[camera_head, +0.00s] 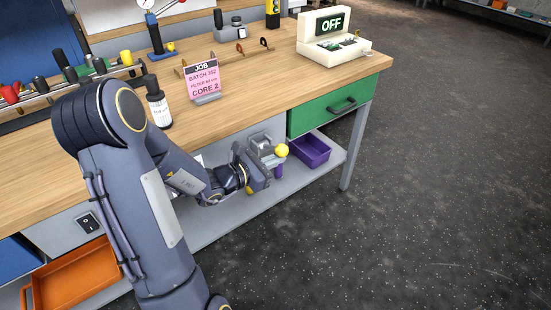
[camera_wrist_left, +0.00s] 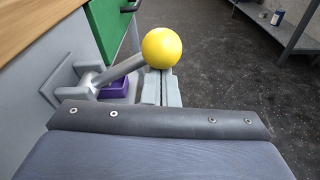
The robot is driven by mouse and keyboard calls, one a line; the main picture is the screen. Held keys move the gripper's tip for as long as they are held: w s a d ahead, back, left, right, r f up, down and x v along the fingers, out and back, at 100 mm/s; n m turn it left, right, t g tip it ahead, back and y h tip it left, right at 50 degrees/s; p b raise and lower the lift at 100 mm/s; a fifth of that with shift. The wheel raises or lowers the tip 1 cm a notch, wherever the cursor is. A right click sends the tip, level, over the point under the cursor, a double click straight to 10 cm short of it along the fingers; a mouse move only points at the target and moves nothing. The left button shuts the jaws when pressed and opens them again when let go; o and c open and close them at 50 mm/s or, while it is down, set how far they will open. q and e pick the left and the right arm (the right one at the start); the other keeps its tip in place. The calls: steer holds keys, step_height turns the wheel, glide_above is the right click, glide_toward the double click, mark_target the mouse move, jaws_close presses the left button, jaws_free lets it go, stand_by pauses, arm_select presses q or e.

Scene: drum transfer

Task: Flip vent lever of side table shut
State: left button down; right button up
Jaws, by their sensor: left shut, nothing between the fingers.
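The vent lever is a grey rod with a yellow ball knob (camera_head: 282,150) on the front of the workbench, below the tabletop. In the left wrist view the yellow ball (camera_wrist_left: 161,47) is large, and its rod (camera_wrist_left: 120,70) slopes up and to the right from a grey bracket (camera_wrist_left: 68,82). My left gripper (camera_head: 268,160) is beside the lever. Its fingers (camera_wrist_left: 160,88) are shut together and empty, just below the ball in the wrist view. I cannot tell whether they touch it. My right gripper is out of view.
A green drawer (camera_head: 330,108) is right of the lever. A purple bin (camera_head: 311,150) sits on the lower shelf. Floor at right is clear.

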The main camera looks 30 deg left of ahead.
arm_select(q)
steer(key=shift+a+r, duration=0.1)
steer(key=shift+r, duration=0.25)
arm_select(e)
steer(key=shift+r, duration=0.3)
